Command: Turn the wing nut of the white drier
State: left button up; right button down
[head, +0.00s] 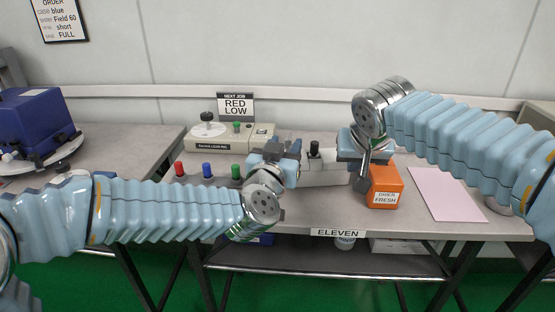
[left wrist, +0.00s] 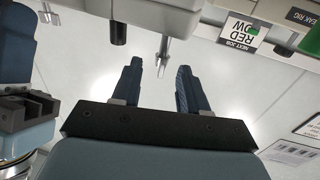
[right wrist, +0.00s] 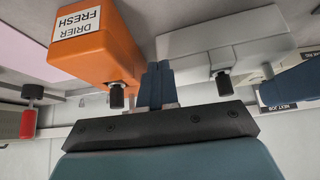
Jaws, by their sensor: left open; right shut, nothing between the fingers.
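The white drier (head: 325,170) is a pale box with a black knob (head: 315,149), standing on the bench. In the head view the left gripper (head: 281,147) hides the nut. My right gripper (right wrist: 157,82) is shut and empty between the white drier and the orange drier.
The orange drier (head: 385,187) labelled DRIER FRESH stands close on the right. Red, blue and green posts (head: 208,170) stand left, before a beige tester (head: 225,142). A pink sheet (head: 445,193) lies right. The sign RED LOW (head: 235,106) stands behind.

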jog(key=c, duration=1.3)
grip_release()
pick_arm(q)
jog(key=s+a, duration=0.1)
jog(key=s, duration=0.6)
jog(key=shift+s+a, duration=0.25)
jog(key=shift+a, duration=0.05)
